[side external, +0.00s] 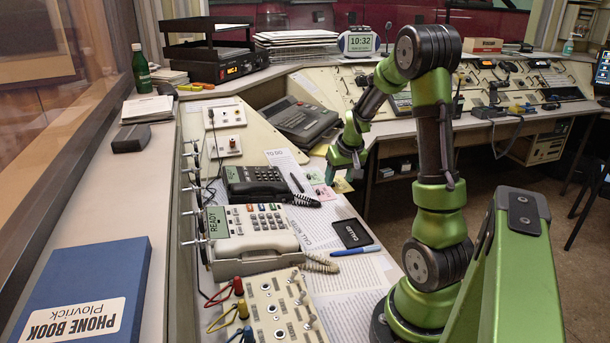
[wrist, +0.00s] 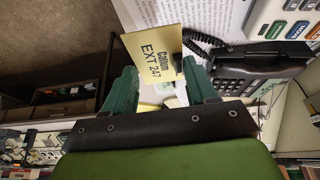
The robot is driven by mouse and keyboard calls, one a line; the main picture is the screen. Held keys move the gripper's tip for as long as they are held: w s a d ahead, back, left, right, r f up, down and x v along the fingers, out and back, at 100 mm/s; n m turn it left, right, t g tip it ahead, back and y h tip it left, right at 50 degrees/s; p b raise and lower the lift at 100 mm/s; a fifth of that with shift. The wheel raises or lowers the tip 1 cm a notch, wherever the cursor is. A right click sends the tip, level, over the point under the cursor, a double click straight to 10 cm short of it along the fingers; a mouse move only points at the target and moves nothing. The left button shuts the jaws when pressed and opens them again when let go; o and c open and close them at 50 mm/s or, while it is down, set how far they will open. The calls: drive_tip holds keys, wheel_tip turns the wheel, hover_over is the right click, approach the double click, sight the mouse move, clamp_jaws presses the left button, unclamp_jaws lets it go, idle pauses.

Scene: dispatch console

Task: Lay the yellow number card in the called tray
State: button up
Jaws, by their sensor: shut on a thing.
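In the wrist view, the yellow number card (wrist: 150,52) reads "Callum EXT 247". My gripper (wrist: 162,80) is shut on it, and the card stands out past the green fingertips. In the side view, my gripper (side external: 345,160) is low over the desk's right edge, beyond the black tray. The called tray appears as a small flat black tray (side external: 351,232) with white lettering. It lies on the printed sheets, right of the cream phone, and looks empty. I cannot make it out in the wrist view.
A black desk phone (side external: 254,181) and a cream phone (side external: 250,232) stand left of the tray. A blue pen (side external: 356,251) lies just in front of it. Printed sheets (side external: 310,215) cover the desk between.

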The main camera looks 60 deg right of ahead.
drive_tip(key=w+a+r+n+y, duration=0.1)
drive_tip(key=w+a+r+n, duration=0.2)
drive_tip(key=a, duration=0.8)
drive_tip(key=w+a+r+n+t+y, duration=0.1)
drive_tip(key=w+a+r+n, duration=0.15)
drive_tip(key=a, duration=0.85)
drive_tip(key=w+a+r+n+y, duration=0.1)
drive_tip(key=w+a+r+n, duration=0.2)
drive_tip(key=a, duration=0.7)
drive_tip(key=s+d+f+m+h, duration=0.1)
drive_tip(key=s+d+f+m, duration=0.2)
drive_tip(key=s+d, duration=0.35)
drive_tip(key=s+d+f+m+g+h, duration=0.1)
drive_tip(key=s+d+f+m, duration=0.2)
drive_tip(key=d, duration=0.7)
drive_tip(key=s+d+f+m+h, duration=0.1)
drive_tip(key=s+d+f+m, duration=0.15)
drive_tip(key=s+d, duration=0.5)
drive_tip(key=shift+w+d+f, duration=0.1)
drive_tip(key=shift+w+f, duration=0.05)
drive_tip(key=shift+f, duration=1.05)
drive_tip(key=shift+w+f, duration=0.2)
drive_tip(key=shift+f, duration=0.95)
drive_tip(key=shift+w+d+f, duration=0.1)
drive_tip(key=shift+w+f, duration=0.05)
drive_tip(key=shift+f, duration=1.05)
drive_tip(key=shift+f, duration=0.6)
drive_tip(key=o, duration=1.1)
drive_tip(key=shift+c, duration=0.2)
